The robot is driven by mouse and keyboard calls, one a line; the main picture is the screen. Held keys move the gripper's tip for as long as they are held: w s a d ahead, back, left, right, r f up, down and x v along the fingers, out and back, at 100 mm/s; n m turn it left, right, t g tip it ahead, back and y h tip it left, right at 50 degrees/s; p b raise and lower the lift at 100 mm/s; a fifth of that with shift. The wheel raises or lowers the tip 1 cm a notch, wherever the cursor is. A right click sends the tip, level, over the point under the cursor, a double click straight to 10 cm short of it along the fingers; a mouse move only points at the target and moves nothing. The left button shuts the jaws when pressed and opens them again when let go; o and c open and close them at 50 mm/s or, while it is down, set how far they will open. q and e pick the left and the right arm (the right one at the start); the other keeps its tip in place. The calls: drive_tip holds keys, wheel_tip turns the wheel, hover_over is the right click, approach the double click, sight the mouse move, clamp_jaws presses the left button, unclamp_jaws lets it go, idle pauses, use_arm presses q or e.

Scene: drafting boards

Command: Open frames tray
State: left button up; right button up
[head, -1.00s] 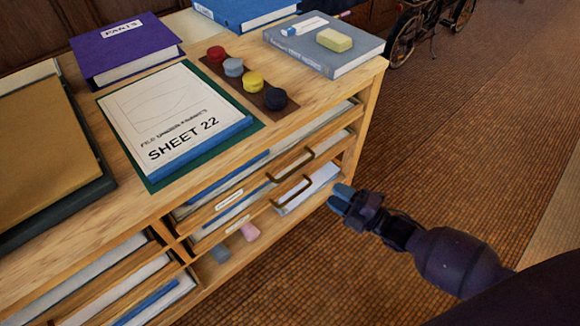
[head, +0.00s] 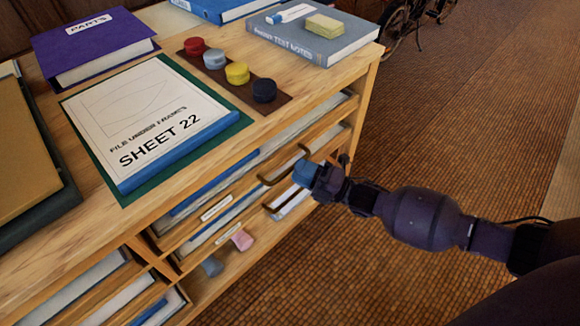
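The wooden cabinet (head: 360,100) has shallow trays on its right side. The upper tray has a dark bar handle (head: 268,181) and a white label (head: 215,208). The tray below it has a similar handle (head: 270,210) and its own label (head: 228,232). Both labels are too small to read, so I cannot tell which is the frames tray. My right gripper (head: 304,172), with blue fingertips, is at the right end of the handles and overlaps them in view. I cannot tell whether it touches or grips one. My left gripper is not in view.
A sheet marked SHEET 22 (head: 150,115), a purple book (head: 95,45), a grey book (head: 315,38) and several round coloured pieces (head: 237,73) lie on top. A pink block (head: 242,239) and a grey-blue block (head: 212,266) are below the trays.

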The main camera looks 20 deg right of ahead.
sight(291, 168)
drive_tip(key=shift+x, duration=1.5)
clamp_jaws()
